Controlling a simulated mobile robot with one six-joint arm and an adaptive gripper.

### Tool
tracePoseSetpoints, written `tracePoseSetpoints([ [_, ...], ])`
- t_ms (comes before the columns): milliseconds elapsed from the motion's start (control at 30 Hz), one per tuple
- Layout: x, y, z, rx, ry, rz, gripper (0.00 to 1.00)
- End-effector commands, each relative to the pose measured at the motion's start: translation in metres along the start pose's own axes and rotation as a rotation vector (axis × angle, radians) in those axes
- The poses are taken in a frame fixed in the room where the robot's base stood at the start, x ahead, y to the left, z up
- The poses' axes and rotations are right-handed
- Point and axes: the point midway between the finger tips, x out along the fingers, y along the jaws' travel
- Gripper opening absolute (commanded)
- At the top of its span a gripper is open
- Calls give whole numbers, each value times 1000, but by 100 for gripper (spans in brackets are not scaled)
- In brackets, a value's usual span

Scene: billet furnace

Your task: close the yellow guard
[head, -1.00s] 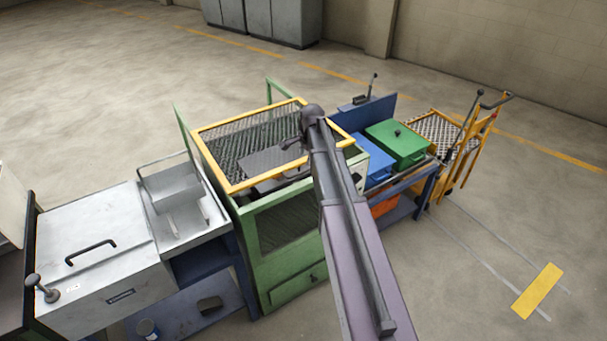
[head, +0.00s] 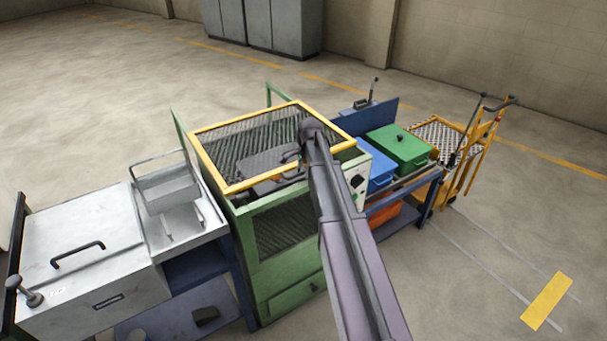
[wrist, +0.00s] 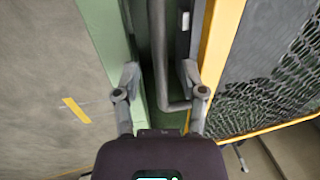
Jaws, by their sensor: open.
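The yellow guard (head: 212,180) is a yellow frame with dark mesh, lying over the top of a green machine (head: 285,270) in the head view. In the wrist view its yellow edge (wrist: 218,50) and mesh are on the right, beside a pale green edge (wrist: 105,35) on the left. A grey bent bar (wrist: 158,50) runs in the gap between them. My gripper (wrist: 160,75) is open, with one finger on each side of the bar; I cannot tell whether they touch it. In the head view my arm hides most of the gripper and part of the guard.
Left of the machine are a grey lidded box (head: 85,235) and a wire-handled tray (head: 168,190). To the right are a blue bin (head: 375,172), a green bin (head: 400,150) and a yellow trolley (head: 480,150). Green posts rise behind the guard.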

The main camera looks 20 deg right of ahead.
Motion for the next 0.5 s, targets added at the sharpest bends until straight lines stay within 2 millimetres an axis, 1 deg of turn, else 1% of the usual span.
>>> tracePoseSetpoints([
  [100, 4, 0, 0, 0, 0, 0, 54],
  [467, 4, 0, 0, 0, 0, 0, 54],
  [500, 4, 0, 0, 0, 0, 0, 45],
])
